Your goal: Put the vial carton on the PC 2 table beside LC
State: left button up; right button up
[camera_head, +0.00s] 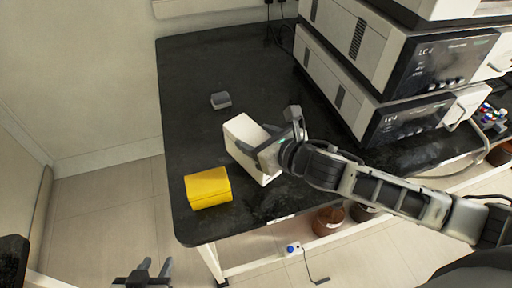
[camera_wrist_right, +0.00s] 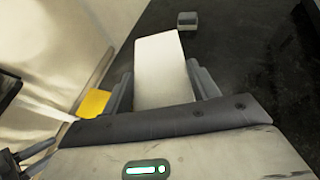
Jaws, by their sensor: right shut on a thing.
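The white carton (camera_head: 243,133), which I take to be the vial carton, is at the middle of the black table (camera_head: 190,85). My right gripper (camera_head: 258,140) is shut on it, one finger on each side. The right wrist view shows the carton (camera_wrist_right: 160,65) between the fingers. I cannot tell whether its underside touches the tabletop. The LC stack (camera_head: 372,60) of white and dark units stands to its right, with a gap between. My left gripper (camera_head: 152,270) is open and empty at the bottom edge of the head view, over the floor.
A yellow box (camera_head: 208,188) sits near the table's front left corner, left of the carton. A small grey block (camera_head: 221,100) lies behind the carton. The back left of the tabletop is bare. Brown bottles (camera_head: 328,220) stand below the front edge.

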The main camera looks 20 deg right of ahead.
jog(key=f, duration=0.3)
jog(key=shift+a+f, duration=0.15)
jog(key=shift+a, duration=0.05)
jog(key=shift+f, duration=0.15)
jog(key=o, duration=1.7)
jog(key=shift+o, duration=0.2)
